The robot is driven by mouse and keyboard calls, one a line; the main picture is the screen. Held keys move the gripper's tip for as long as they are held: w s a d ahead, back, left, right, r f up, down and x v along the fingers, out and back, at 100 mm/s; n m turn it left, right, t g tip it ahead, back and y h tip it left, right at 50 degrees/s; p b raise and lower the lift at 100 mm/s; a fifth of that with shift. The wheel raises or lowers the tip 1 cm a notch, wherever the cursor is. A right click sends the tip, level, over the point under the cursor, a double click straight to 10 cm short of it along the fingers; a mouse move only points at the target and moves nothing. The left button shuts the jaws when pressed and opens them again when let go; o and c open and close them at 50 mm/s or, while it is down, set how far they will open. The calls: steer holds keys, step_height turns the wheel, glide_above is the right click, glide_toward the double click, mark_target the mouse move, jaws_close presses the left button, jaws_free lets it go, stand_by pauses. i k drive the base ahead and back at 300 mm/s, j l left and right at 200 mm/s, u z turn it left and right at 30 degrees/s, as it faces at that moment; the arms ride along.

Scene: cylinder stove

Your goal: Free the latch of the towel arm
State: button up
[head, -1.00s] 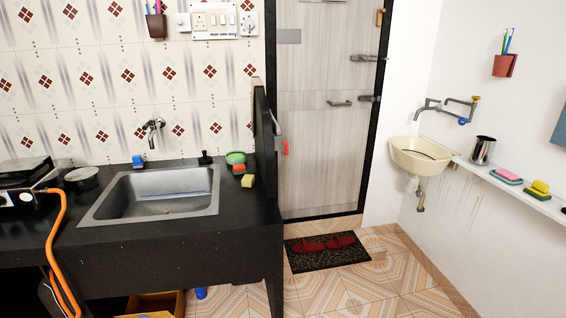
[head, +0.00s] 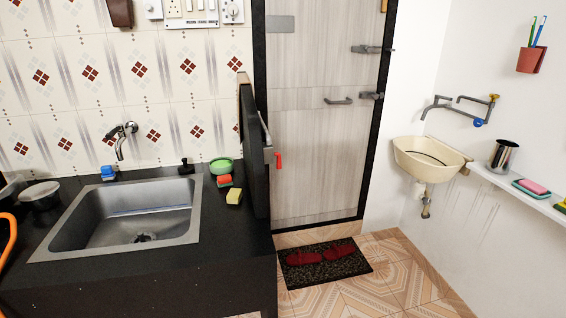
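What looks like the towel arm (head: 265,132) is a grey metal bar on the dark upright panel at the right end of the counter. It is seen nearly edge-on, so its far parts are hard to make out. A small red piece (head: 278,160), which may be the latch, sticks out at its lower end, in front of the door. I cannot tell how the latch is engaged. My gripper is not in view.
A black counter (head: 150,270) with a steel sink (head: 125,215) fills the left. A yellow sponge (head: 234,197) lies near the panel. The closed door (head: 315,160) is behind. A doormat (head: 325,270) with red slippers lies on the tiled floor. A washbasin (head: 425,160) is at right.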

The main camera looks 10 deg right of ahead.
mark_target(278, 160)
steer(key=i+l, duration=0.85)
steer(key=l, duration=0.2)
steer(key=i+l+u, duration=0.1)
steer(key=i+l, duration=0.75)
steer(key=l, duration=0.2)
steer(key=i+l, duration=0.4)
steer(key=l, duration=0.15)
steer(key=i+j+u, duration=0.05)
